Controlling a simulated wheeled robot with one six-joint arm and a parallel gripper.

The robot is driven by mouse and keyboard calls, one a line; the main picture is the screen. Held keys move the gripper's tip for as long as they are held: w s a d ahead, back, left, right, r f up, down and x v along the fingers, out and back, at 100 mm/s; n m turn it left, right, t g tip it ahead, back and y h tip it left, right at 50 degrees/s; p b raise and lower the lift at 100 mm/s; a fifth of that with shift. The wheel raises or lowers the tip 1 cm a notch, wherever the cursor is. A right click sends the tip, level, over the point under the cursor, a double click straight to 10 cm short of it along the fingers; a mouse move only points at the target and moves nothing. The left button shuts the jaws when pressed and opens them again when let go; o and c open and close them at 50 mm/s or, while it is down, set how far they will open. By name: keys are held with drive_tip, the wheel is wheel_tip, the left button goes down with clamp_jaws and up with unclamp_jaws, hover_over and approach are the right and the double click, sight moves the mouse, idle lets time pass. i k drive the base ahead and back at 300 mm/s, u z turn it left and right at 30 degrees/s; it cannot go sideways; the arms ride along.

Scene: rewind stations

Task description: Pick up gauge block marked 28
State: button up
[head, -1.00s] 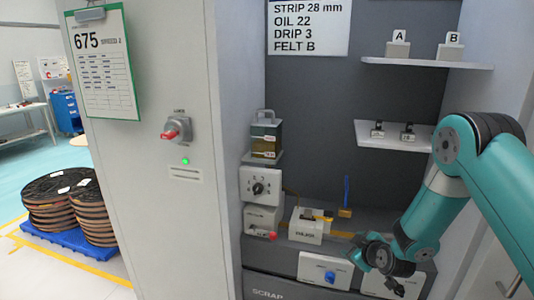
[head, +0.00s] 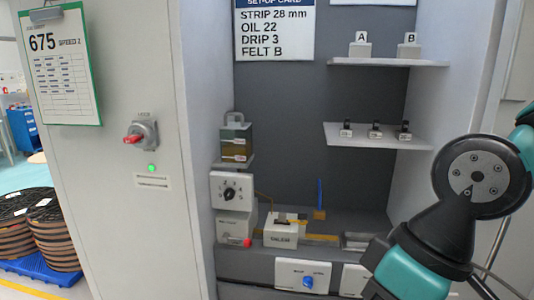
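Three small dark blocks with pale labels stand in a row on the lower white shelf (head: 376,141) in the head view: a left one (head: 347,128), a middle one (head: 375,130) and a right one (head: 404,131). Their markings are too small to read, so I cannot tell which is marked 28. My teal and black arm fills the lower right, below and right of this shelf. My gripper is not in view; the arm runs out of the frame at the bottom.
Felt blocks A (head: 360,49) and B (head: 409,50) stand on the upper shelf (head: 390,62). An oil can (head: 236,140) and a dial box (head: 232,190) are at left. A set-up card (head: 274,28) reads STRIP 28 mm. The space before the lower shelf looks clear.

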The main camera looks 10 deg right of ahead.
sight(375, 134)
drive_tip(key=k, duration=0.65)
drive_tip(key=u, duration=0.75)
drive_tip(key=i, duration=1.35)
drive_tip(key=z, duration=0.65)
drive_tip(key=i, duration=0.55)
drive_tip(key=z, duration=0.7)
